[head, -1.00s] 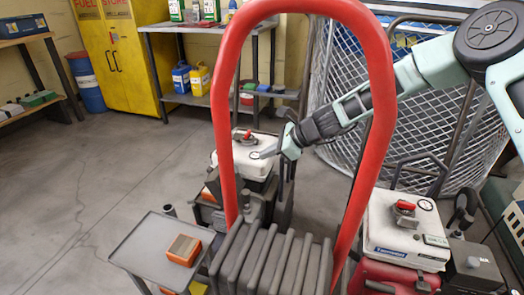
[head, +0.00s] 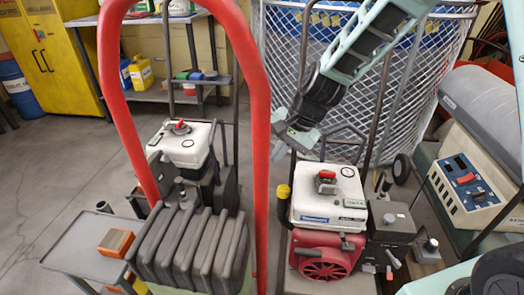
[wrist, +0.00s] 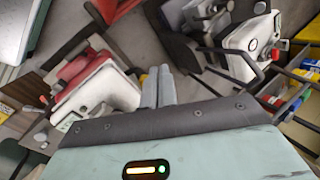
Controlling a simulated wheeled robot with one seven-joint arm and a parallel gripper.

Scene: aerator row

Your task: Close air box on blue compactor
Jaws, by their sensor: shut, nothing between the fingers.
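No compactor with a plainly blue body shows in these views. The right machine has a red engine (head: 322,262) under a white box (head: 327,207) with a red knob and blue label. It also shows in the wrist view (wrist: 108,95). The left machine has a white box (head: 183,146) with a red knob on a dark body. A dark grey box (head: 390,222) sits right of the red engine; I cannot tell whether it is an air box. My gripper (head: 279,150) is shut and empty, above and left of the right white box, apart from it. Its closed fingers (wrist: 158,88) show in the wrist view.
A red hoop handle (head: 262,130) rises in front, around a ribbed grey block (head: 195,250). A grey tray (head: 85,243) holds an orange-sided block (head: 116,242). A mesh bin (head: 350,110) stands behind. A control panel (head: 467,185) is at right. Floor at left is clear.

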